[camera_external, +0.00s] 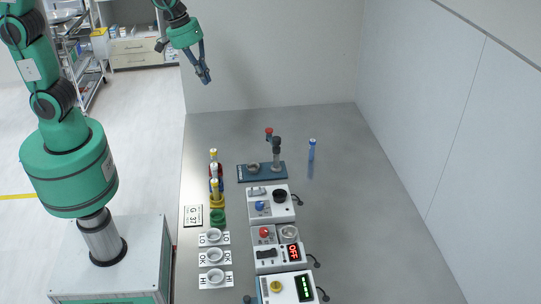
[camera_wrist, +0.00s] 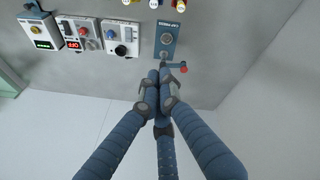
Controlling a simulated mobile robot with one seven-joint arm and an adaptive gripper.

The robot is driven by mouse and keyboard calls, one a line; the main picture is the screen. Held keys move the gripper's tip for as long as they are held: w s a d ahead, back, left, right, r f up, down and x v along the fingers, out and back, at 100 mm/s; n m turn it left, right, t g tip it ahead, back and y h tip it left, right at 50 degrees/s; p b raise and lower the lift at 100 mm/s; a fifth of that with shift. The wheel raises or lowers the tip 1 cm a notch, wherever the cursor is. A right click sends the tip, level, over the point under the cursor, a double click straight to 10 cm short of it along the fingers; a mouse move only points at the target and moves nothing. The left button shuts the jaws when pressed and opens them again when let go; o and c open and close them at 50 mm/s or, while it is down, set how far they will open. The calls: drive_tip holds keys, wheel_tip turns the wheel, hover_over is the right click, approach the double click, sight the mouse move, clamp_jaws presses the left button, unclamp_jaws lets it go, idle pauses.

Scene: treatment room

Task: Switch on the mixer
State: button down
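No readable label marks a mixer. Three white devices stand in a row: one with a blue knob and a round black part (camera_external: 270,204), one with a red knob and a red display reading OFF (camera_external: 278,248), and one with a yellow knob and green display (camera_external: 287,289). The wrist view also shows the blue-knob device (camera_wrist: 119,38), the red-display device (camera_wrist: 82,36) and the yellow-knob device (camera_wrist: 41,35). My gripper (camera_external: 204,76) is high above the table's far left end, apart from all devices. Its fingertips (camera_wrist: 157,92) are together, with nothing visible between them.
A blue-based cap press (camera_external: 244,172) with a red-tipped lever stands behind the devices. Left of them are coloured ringed tubes (camera_external: 215,178), a G 37 card (camera_external: 193,216) and labelled round holders (camera_external: 215,255). The table's right side (camera_external: 375,220) is clear.

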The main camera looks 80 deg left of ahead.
drive_tip(key=w+d+f+n+g, duration=0.1)
drive_tip(key=w+d+f+n, duration=0.3)
drive_tip(key=w+d+f, duration=0.4)
drive_tip(key=n, duration=0.4)
hover_over(256, 192)
drive_tip(key=s+f+x, duration=0.1)
drive_tip(key=s+x, duration=0.2)
drive_tip(key=x, duration=1)
drive_tip(key=shift+w+r+g+p, duration=0.35)
drive_tip(key=shift+w+g+p, duration=0.05)
drive_tip(key=shift+w, duration=0.2)
drive_tip(key=shift+f, duration=0.15)
drive_tip(key=f, duration=0.4)
drive_tip(key=w+f+b, duration=0.1)
drive_tip(key=f, duration=0.4)
drive_tip(key=w+f, duration=0.1)
drive_tip(key=f, duration=0.3)
drive_tip(key=shift+f+b, duration=0.3)
drive_tip(key=shift+a, duration=0.1)
